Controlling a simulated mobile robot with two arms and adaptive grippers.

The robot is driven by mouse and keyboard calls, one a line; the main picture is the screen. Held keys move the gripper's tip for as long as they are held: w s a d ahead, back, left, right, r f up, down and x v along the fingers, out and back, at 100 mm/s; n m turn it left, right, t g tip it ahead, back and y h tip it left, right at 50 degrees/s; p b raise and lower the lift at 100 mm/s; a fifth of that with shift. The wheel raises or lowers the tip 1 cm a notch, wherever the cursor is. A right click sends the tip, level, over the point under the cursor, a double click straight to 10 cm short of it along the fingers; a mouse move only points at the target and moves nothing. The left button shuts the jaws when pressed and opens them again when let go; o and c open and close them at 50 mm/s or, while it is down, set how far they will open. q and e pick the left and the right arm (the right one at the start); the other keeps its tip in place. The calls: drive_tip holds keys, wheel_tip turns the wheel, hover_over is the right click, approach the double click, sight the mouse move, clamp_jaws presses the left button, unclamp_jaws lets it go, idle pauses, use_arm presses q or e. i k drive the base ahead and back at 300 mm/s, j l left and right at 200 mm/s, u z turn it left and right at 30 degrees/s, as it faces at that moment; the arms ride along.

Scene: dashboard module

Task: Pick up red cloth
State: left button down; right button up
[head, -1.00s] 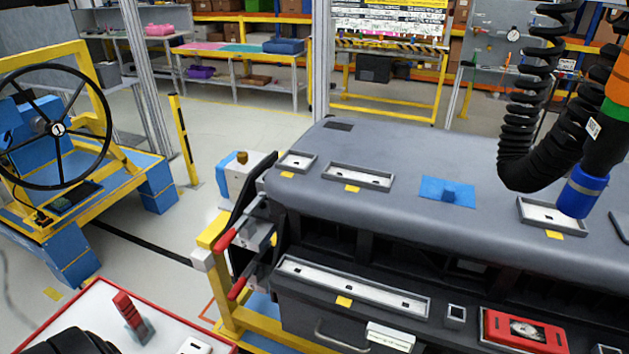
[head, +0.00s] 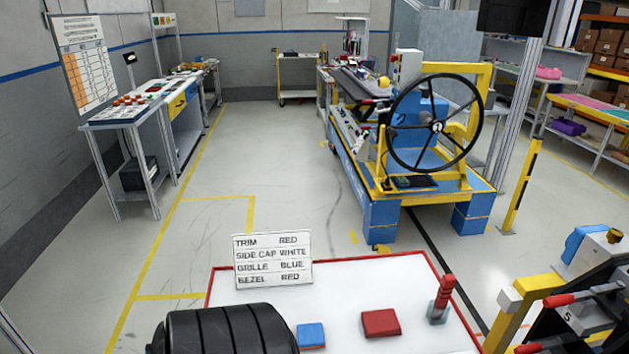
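A flat red square piece (head: 381,323), which looks like a folded cloth, lies on the white red-edged table (head: 350,282) in front of me. A smaller blue square piece (head: 311,335) lies to its left. A black ribbed part, likely my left arm, covers the table's lower left. Neither gripper shows in the head view, so I cannot see their fingers.
A card (head: 273,259) listing parts and colours stands at the table's back left. A yellow frame with red-handled clamps (head: 540,310) is at the right. A steering wheel rig (head: 430,125) stands beyond.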

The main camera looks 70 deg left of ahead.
sight(381, 322)
drive_tip(key=i+u, duration=0.1)
drive_tip(key=u, duration=0.4)
drive_tip(key=i+u, duration=0.15)
drive_tip(key=u, duration=0.3)
drive_tip(key=i+l+u, duration=0.1)
drive_tip(key=u, duration=0.4)
drive_tip(key=i+l+u, duration=0.1)
drive_tip(key=u, duration=0.35)
